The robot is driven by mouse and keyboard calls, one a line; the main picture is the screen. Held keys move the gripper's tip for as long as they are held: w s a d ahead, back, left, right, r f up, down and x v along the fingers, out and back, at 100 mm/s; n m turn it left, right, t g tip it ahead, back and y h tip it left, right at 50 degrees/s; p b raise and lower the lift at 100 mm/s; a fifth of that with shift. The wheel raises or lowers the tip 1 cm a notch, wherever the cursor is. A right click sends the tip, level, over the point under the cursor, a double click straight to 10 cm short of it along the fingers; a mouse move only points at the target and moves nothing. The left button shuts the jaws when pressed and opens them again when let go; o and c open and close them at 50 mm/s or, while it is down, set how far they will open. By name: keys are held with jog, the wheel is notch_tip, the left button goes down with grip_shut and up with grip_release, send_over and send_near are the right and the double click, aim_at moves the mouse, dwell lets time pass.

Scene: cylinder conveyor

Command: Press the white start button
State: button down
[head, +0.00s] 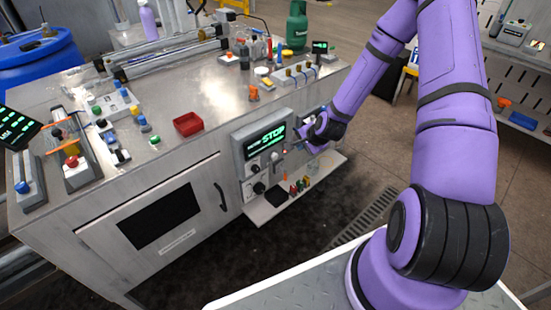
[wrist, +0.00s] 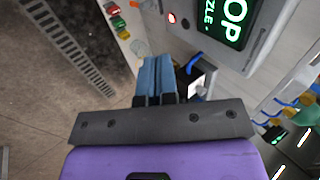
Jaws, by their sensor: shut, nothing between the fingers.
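My gripper (wrist: 156,75) is shut and empty, its two blue fingers side by side in the wrist view. In the head view it is at the front of the workbench, just right of the control box, partly hidden by my wrist. In the head view I cannot make out the button clearly.
A low shelf (head: 262,212) with small coloured parts lies below. A red tray (head: 188,123) is on the bench.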

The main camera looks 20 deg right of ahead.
aim_at(274, 157)
notch_tip(274, 157, down, 13)
jog(key=s+a+m+t, duration=0.1)
jog(key=m+t, duration=0.1)
jog(key=m, duration=0.6)
jog(key=shift+s+h, duration=0.4)
jog(key=shift+a+f, duration=0.1)
jog(key=w+a, duration=0.2)
jog(key=w, duration=0.6)
jog(key=shift+w+a, duration=0.2)
jog(key=shift+a, duration=0.15)
jog(key=shift+w, duration=0.1)
dwell(1.3)
jog(key=shift+w+a, duration=0.15)
jog(key=shift+w, duration=0.15)
jog(key=shift+w+a, duration=0.1)
jog(key=shift+w, duration=0.35)
dwell(0.7)
jog(key=shift+s, duration=0.15)
dwell(0.3)
jog(key=shift+s+d, duration=0.25)
jog(key=shift+s, duration=0.45)
